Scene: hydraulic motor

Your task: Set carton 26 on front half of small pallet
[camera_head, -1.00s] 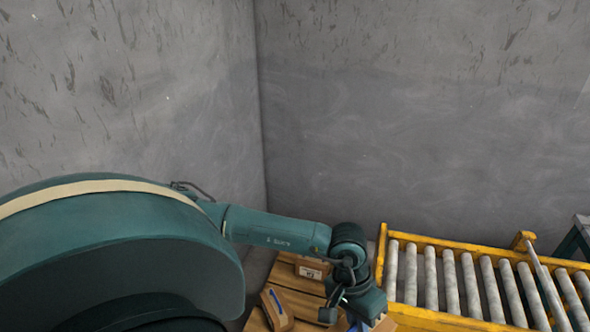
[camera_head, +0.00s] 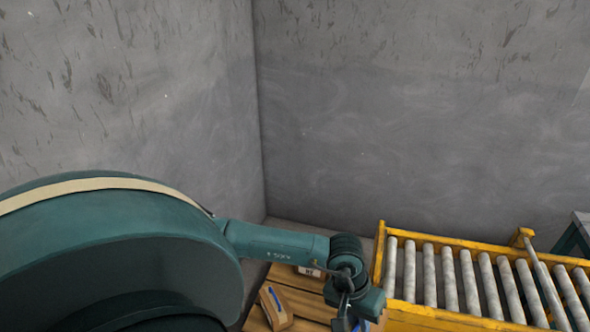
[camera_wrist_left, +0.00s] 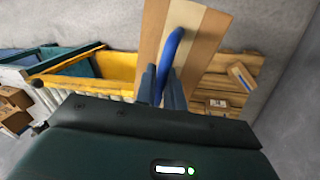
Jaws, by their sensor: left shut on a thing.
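My left gripper (camera_wrist_left: 163,84) is shut on the blue handle (camera_wrist_left: 171,48) of a brown carton (camera_wrist_left: 203,42) in the left wrist view. I cannot read a number on this carton. In the head view my left wrist hangs over the right side of a wooden pallet (camera_head: 293,299), and the fingers are cut off or hidden at the bottom edge. The pallet also shows in the left wrist view (camera_wrist_left: 213,83), partly hidden behind the held carton. My right gripper is out of view.
A carton with a blue handle (camera_head: 276,306) stands on the pallet's left side. A labelled carton (camera_head: 309,271) sits at its back, partly behind my wrist. A yellow roller conveyor (camera_head: 450,318) borders the pallet on the right. Several cartons (camera_wrist_left: 13,112) show at the far left of the wrist view.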

